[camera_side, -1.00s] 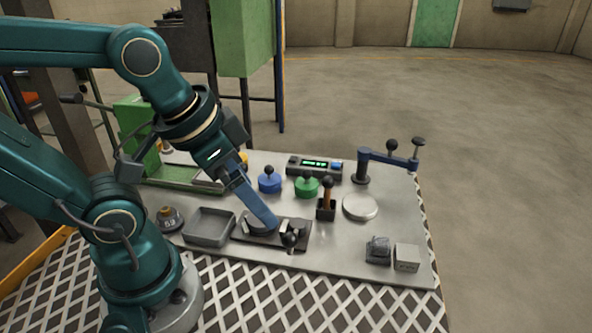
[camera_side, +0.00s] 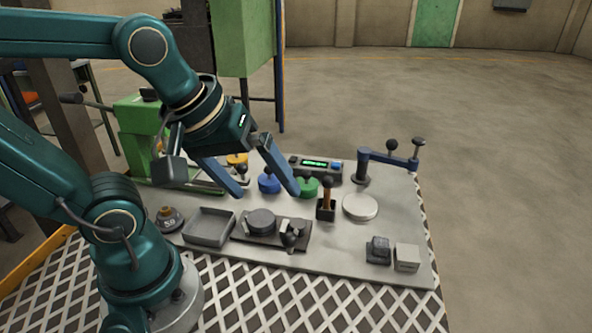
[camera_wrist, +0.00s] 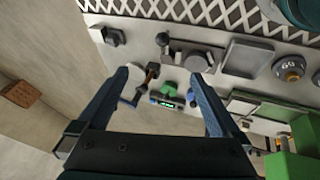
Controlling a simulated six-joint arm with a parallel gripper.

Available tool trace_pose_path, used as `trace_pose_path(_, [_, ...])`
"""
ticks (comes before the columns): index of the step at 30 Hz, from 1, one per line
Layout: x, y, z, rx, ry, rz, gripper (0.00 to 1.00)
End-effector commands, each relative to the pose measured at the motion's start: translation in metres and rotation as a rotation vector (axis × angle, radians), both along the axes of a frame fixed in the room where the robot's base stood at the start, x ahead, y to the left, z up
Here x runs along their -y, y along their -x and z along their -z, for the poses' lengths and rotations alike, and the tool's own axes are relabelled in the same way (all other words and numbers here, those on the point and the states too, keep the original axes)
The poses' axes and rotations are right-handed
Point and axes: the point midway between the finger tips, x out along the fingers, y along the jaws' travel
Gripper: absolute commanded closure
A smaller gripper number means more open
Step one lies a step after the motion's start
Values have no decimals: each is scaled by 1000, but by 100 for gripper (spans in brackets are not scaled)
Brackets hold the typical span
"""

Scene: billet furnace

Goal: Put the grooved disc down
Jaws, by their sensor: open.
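The grey disc (camera_side: 261,221), which I take for the grooved disc, lies flat on a dark fixture plate (camera_side: 243,235); its groove is too small to make out. It also shows in the wrist view (camera_wrist: 196,62), partly beside a fingertip. My gripper (camera_side: 267,192) is open and empty, its two blue fingers spread wide above and behind the disc, apart from it. In the wrist view the open fingers (camera_wrist: 160,76) frame the table beneath.
A dark clamp with a ball knob (camera_side: 291,234) sits on the plate's right. Near it are an empty grey tray (camera_side: 208,227), a brown-handled tool (camera_side: 327,197), blue (camera_side: 268,184) and green (camera_side: 307,188) knobbed pieces, and a pale round pad (camera_side: 360,207).

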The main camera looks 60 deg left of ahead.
Motion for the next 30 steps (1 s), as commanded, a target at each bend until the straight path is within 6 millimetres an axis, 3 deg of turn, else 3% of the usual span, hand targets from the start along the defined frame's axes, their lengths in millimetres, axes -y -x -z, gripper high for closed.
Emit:
trace_pose_path(9, [-42, -38, 33, -176, 315, -943, 0])
trace_pose_path(13, [-63, -46, 56, -249, 367, -1237, 0])
trace_pose_path(19, [-83, -43, 84, -346, 363, -1397, 0])
trace_pose_path(30, [-87, -38, 118, -384, 356, -1426, 0])
